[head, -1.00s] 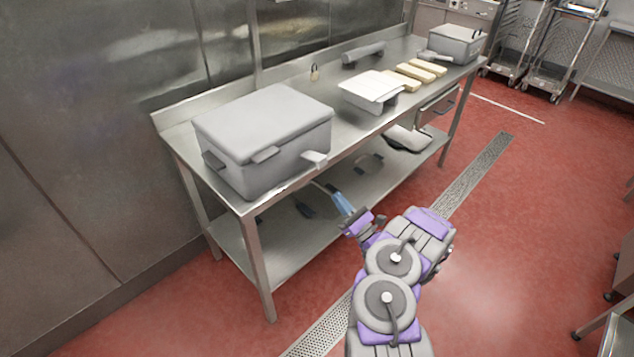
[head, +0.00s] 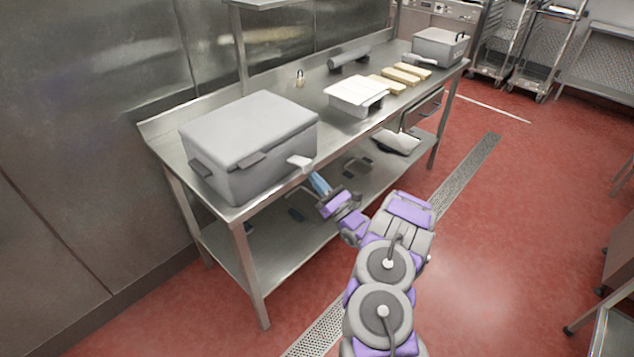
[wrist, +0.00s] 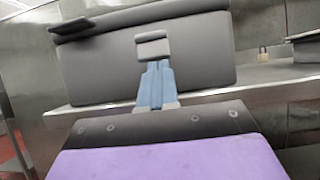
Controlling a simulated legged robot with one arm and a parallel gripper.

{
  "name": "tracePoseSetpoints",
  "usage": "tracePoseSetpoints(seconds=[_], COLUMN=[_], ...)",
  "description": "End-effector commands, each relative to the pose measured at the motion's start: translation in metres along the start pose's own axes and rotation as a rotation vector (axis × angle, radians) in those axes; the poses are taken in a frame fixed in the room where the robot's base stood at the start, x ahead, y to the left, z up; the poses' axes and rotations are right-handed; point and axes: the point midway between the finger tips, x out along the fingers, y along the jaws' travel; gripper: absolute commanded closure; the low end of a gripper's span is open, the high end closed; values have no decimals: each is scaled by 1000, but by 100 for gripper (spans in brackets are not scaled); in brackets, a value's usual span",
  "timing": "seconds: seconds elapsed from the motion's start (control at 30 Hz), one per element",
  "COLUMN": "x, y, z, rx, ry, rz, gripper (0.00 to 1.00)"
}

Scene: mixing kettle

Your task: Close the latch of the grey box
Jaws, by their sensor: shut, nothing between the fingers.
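The grey box (head: 238,165) stands with its lid down on the near end of the steel table, and it fills the upper wrist view (wrist: 205,60). Its pale latch tab (head: 299,161) sticks out from the side facing my arm, and in the wrist view the latch (wrist: 153,47) sits just past the fingertips. My gripper (head: 318,182) is shut and empty, with its blue fingers (wrist: 156,85) pointing at the latch from below. I cannot tell whether the tips touch it.
The table's front edge (head: 285,190) lies close to my gripper. A white-topped container (head: 355,92), pale blocks (head: 405,75), a padlock (head: 299,78) and a smaller grey box (head: 438,45) stand further along. A lower shelf (head: 290,245) lies below. The red floor on the right is open.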

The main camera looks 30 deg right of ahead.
Motion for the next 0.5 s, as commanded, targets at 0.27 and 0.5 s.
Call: tracePoseSetpoints(seconds=[0.27,0.5], x=[1,3], y=[2,2], z=[2,8], rx=[-3,-4], ry=[12,92], rz=[2,1], gripper=[100,100])
